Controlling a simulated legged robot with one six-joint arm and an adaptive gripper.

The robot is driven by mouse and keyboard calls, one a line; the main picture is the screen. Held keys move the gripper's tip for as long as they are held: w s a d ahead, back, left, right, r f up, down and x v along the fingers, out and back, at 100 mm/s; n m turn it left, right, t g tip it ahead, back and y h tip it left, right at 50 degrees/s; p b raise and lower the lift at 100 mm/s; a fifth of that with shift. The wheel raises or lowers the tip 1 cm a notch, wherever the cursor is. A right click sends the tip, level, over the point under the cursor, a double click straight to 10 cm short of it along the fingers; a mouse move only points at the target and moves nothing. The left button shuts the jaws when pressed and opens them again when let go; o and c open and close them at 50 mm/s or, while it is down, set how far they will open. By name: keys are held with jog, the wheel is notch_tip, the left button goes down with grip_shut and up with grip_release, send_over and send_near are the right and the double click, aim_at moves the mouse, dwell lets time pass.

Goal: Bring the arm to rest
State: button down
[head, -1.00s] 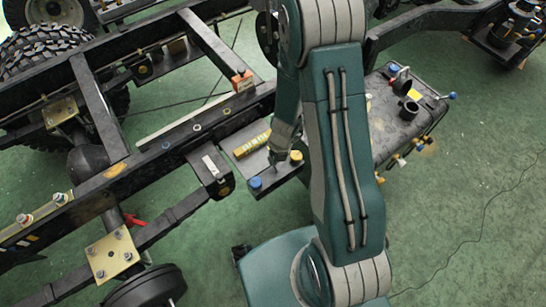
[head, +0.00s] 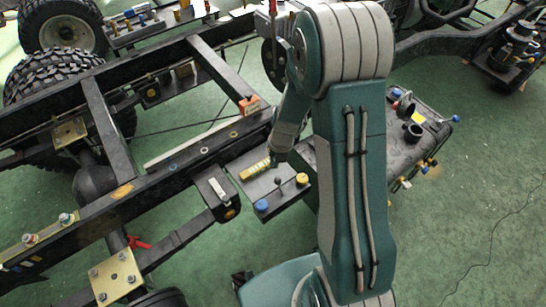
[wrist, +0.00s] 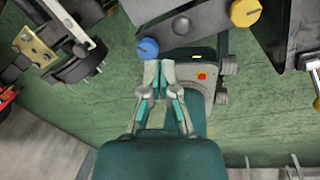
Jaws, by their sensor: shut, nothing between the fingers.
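My arm (head: 352,200), dark green and grey, rises from my body and folds over at a grey elbow joint at the top of the head view. The forearm and wrist reach down behind it. My gripper (head: 274,161) hangs over the chassis beside a yellow label block. In the wrist view my gripper (wrist: 158,66) is shut and empty, its fingertips together. A blue knob (wrist: 147,48) shows just beyond the fingertips; I cannot tell whether they touch.
A dark box carries a blue knob (head: 262,205) and a yellow knob (head: 302,179). Chassis rails (head: 130,185) and a tyre (head: 55,75) fill the left. A dark tank (head: 405,135) with fittings stands right of my arm. Green floor (head: 450,240) is open at lower right.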

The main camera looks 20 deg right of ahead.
jog(key=shift+w+a+r, duration=0.15)
jog(key=shift+w+r, duration=0.35)
jog(key=shift+w, duration=0.15)
jog(key=s+a+r+n+t, duration=0.1)
jog(key=s+r+n, duration=0.2)
jog(key=r+n, duration=0.65)
jog(key=s+a+r+n+t, duration=0.1)
jog(key=s+r+n+t, duration=0.15)
jog(key=r+n, duration=0.7)
jog(key=s+r+n+t+h, duration=0.1)
jog(key=s+r+n+h, duration=0.1)
jog(key=s+r+n, duration=0.8)
jog(key=s+d+n, duration=0.1)
jog(key=s+n, duration=0.3)
jog(key=n, duration=0.4)
jog(key=shift+r+t, duration=0.2)
jog(key=shift+t, duration=0.15)
